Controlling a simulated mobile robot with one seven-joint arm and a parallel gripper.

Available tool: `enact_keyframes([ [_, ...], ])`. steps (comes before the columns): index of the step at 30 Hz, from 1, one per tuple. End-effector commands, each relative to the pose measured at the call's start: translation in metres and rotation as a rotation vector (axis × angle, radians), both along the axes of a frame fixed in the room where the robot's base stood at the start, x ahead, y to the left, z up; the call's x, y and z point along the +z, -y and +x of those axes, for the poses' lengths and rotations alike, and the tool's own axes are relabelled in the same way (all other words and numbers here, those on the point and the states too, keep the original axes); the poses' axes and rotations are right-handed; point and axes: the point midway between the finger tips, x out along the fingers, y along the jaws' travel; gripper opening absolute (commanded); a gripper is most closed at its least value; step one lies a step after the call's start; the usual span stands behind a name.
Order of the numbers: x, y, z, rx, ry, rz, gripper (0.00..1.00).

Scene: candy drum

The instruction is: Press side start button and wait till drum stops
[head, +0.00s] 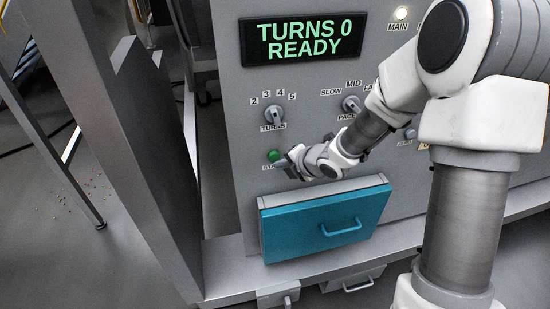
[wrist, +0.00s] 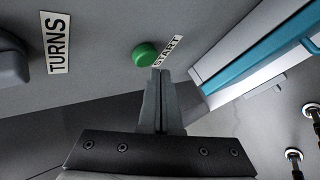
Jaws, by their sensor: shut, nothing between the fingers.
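The green start button (head: 274,156) sits on the grey panel, left of centre in the head view, with a partly covered "START" label below it. In the wrist view the green button (wrist: 145,54) is beside the "START" label (wrist: 167,51), just beyond my fingertips. My gripper (head: 287,161) is shut and empty, its tips close to the button; I cannot tell whether they touch. It also shows in the wrist view (wrist: 160,75). The display (head: 303,38) reads "TURNS 0 READY" in green. The drum itself is not in view.
A turns knob (head: 274,114) and a pace knob (head: 351,104) are on the panel. A lit main lamp (head: 401,13) is at the top. A teal drawer (head: 310,230) with a handle juts out just below my gripper. A grey post stands at left.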

Motion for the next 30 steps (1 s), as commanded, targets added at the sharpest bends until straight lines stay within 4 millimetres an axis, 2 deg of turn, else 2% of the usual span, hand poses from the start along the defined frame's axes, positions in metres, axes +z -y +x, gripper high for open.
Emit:
enact_keyframes([
  [20, 0.0, -0.0001, 0.0004, 0.0, 0.0, 0.0, 0.0],
  [30, -0.0002, -0.0024, 0.0084, 0.0, 0.0, 0.0, 0.0],
])
